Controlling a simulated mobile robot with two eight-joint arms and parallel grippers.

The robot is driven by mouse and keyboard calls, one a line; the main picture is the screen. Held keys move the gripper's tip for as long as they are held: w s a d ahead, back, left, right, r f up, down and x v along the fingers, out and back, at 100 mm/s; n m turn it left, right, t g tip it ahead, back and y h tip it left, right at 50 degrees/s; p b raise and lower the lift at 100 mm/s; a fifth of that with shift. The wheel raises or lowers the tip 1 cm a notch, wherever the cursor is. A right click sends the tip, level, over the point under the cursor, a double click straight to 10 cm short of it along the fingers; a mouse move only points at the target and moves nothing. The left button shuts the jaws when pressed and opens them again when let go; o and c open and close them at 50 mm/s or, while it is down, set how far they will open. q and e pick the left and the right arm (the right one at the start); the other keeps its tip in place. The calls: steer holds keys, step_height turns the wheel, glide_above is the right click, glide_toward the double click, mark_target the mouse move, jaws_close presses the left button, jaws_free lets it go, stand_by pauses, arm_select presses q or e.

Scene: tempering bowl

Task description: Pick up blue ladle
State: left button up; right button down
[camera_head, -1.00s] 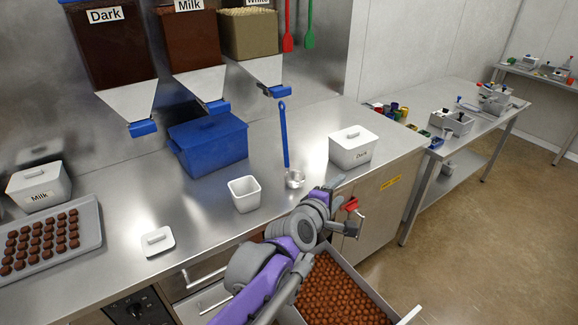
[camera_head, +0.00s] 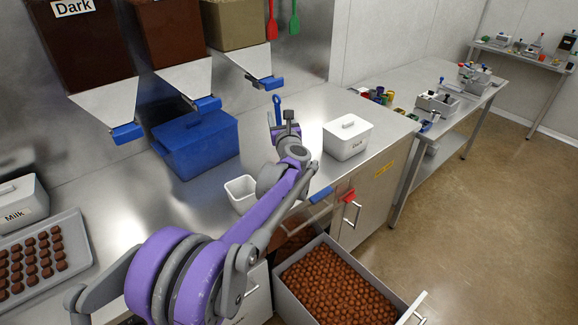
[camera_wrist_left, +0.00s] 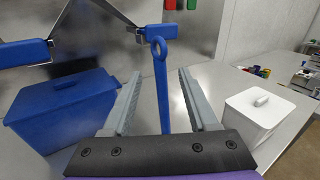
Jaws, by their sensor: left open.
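The blue ladle (camera_wrist_left: 160,85) stands upright in the left wrist view, its looped handle end at the top. The handle lies between the two open fingers of my left gripper (camera_wrist_left: 158,105), apart from both in the picture. The gripper's base hides the ladle's lower part. In the head view only the top of the ladle's handle (camera_head: 277,108) shows, behind my left gripper (camera_head: 283,130). My left arm hides the ladle's bowl. I cannot tell how deep the handle sits between the fingers.
A white cup (camera_head: 240,193) is near the arm. Dispensers with blue handles (camera_head: 265,82) hang above. An open drawer of chocolates (camera_head: 340,285) juts out below.

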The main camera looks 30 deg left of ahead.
mark_target(278, 109)
arm_select(q)
steer(key=p+x, duration=0.1)
steer(key=x, duration=0.5)
steer(key=shift+w+a+f, duration=0.1)
steer(key=shift+w+f, duration=0.1)
steer(key=shift+s, duration=0.1)
steer(key=shift+c, duration=0.4)
jaws_close()
